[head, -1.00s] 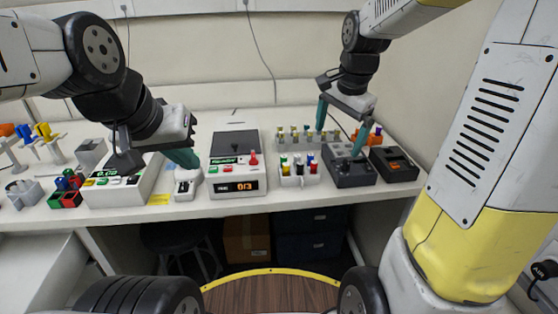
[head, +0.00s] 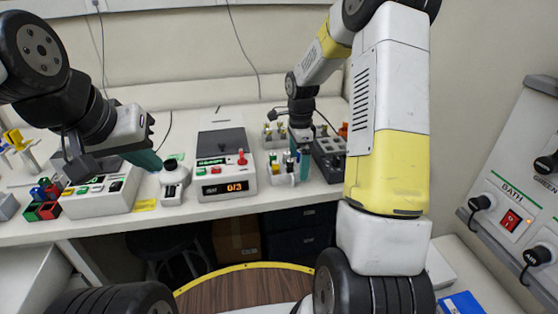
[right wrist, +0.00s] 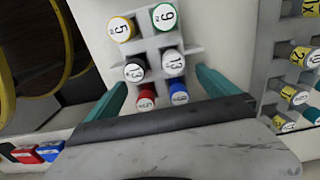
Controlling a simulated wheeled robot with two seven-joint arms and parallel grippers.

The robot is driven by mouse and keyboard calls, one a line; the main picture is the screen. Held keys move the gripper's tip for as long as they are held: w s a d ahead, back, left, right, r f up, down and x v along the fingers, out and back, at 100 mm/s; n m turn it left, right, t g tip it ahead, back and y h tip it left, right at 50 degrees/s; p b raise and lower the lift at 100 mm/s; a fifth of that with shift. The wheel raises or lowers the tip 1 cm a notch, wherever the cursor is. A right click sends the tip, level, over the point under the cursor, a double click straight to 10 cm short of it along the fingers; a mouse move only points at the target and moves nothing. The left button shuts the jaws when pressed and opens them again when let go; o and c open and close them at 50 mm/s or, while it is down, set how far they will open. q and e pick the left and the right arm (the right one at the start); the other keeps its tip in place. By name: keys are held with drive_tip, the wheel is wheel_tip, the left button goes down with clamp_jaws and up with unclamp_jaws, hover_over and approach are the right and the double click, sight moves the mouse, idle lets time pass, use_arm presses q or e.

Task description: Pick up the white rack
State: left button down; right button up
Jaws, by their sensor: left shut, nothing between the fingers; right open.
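The white rack (head: 283,180) stands on the bench, right of the white machine with the display. It holds several vials with coloured, numbered caps: yellow, green, black, white, red and blue in the right wrist view, where the rack (right wrist: 154,45) shows from above. My right gripper (right wrist: 160,84) is open, with one teal finger on each side of the rack's near rows. In the head view, my right gripper (head: 304,158) is at the rack's right side and partly hides it. My left gripper (head: 152,160) is shut and empty, beside a small white device (head: 173,186).
The white machine (head: 224,172) with a 0/3 display stands just left of the rack. A dark grey block (head: 330,158) with holes stands right of it.

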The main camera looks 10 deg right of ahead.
drive_tip(key=shift+f, duration=0.9)
drive_tip(key=shift+c, duration=0.5)
drive_tip(key=c, duration=1.5)
drive_tip(key=shift+o, duration=0.2)
drive_tip(key=shift+r, duration=0.15)
